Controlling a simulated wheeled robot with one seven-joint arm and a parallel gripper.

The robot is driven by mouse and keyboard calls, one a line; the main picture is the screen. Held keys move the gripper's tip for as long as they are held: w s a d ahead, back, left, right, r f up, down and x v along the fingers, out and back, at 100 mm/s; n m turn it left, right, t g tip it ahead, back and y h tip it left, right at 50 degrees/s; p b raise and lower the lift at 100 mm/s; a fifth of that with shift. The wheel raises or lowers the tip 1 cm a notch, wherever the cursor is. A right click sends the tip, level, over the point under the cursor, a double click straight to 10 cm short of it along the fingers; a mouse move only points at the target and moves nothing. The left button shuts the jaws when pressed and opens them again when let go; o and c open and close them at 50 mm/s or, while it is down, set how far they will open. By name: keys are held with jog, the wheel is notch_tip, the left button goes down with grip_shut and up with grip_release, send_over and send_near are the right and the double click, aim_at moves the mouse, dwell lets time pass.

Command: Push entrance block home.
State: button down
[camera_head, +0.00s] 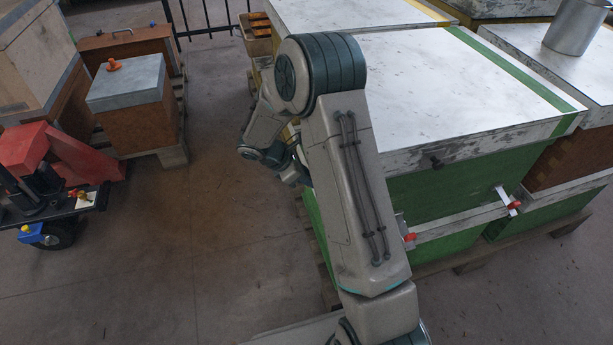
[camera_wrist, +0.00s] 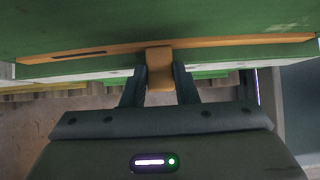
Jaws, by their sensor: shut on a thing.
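In the wrist view, a long tan wooden strip, apparently the entrance block (camera_wrist: 220,43), runs along the lower edge of the green hive box (camera_wrist: 150,18). It has a dark narrow slot toward its left end. A short tan tab (camera_wrist: 160,68) stands out at its middle. My gripper (camera_wrist: 160,76) is shut on this tab, one dark finger on each side. How deep the strip sits in the hive cannot be told. In the head view my arm crosses in front of the green hive (camera_head: 440,190), and my gripper and the strip are hidden.
More hives stand close at the right, one with a metal cylinder (camera_head: 574,25) on its lid. Red-tipped clips (camera_head: 510,203) sit on the green hive's front seam. At the left are a brown hive (camera_head: 130,100) and a red cart (camera_head: 65,155). The floor between is clear.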

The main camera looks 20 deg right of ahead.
jog(key=shift+d, duration=0.1)
jog(key=c, duration=1.1)
grip_release()
jog(key=shift+o, duration=0.2)
jog(key=p+v, duration=0.5)
jog(key=v, duration=0.8)
jog(key=shift+a+r, duration=0.2)
jog(key=shift+r, duration=0.1)
